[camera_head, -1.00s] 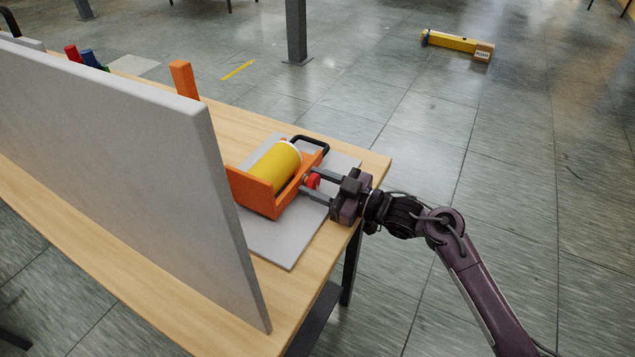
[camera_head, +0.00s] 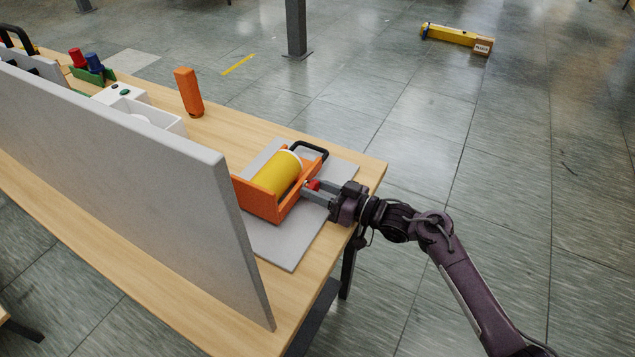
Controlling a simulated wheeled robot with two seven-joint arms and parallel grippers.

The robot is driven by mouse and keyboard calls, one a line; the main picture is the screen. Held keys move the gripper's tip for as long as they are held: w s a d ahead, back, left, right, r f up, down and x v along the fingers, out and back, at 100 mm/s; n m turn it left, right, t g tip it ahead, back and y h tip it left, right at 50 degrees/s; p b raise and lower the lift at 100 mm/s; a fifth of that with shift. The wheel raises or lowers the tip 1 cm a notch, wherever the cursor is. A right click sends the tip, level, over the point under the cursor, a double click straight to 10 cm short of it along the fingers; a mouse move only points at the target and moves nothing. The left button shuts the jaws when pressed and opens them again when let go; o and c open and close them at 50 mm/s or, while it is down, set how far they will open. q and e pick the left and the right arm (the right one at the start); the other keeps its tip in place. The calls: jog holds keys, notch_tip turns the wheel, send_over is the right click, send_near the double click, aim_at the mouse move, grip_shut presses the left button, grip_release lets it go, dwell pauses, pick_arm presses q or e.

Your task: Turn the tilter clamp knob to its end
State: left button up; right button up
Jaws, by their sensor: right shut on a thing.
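The tilter is an orange cradle (camera_head: 259,204) holding a yellow roll (camera_head: 275,173) with a white end, with a black handle (camera_head: 322,149) at its far side. It stands on a grey plate (camera_head: 287,246) on the table. The small red clamp knob (camera_head: 312,185) is on the cradle's right side. My right gripper (camera_head: 312,190) comes in from the right and is shut on the knob, its fingers hiding part of it. My left gripper is not in view.
A tall grey panel (camera_head: 130,185) stands on the wooden table (camera_head: 220,135) left of the tilter. An orange block (camera_head: 188,92), a white box (camera_head: 140,108) and red and blue items (camera_head: 86,62) are behind it. The table's right edge is close to my right gripper.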

jog(key=shift+m+p, duration=0.35)
jog(key=shift+m, duration=0.25)
jog(key=o, duration=1)
jog(key=shift+d, duration=0.15)
jog(key=b+v, duration=0.1)
jog(key=v, duration=0.6)
jog(key=shift+s+d, duration=0.2)
jog(key=shift+d, duration=0.05)
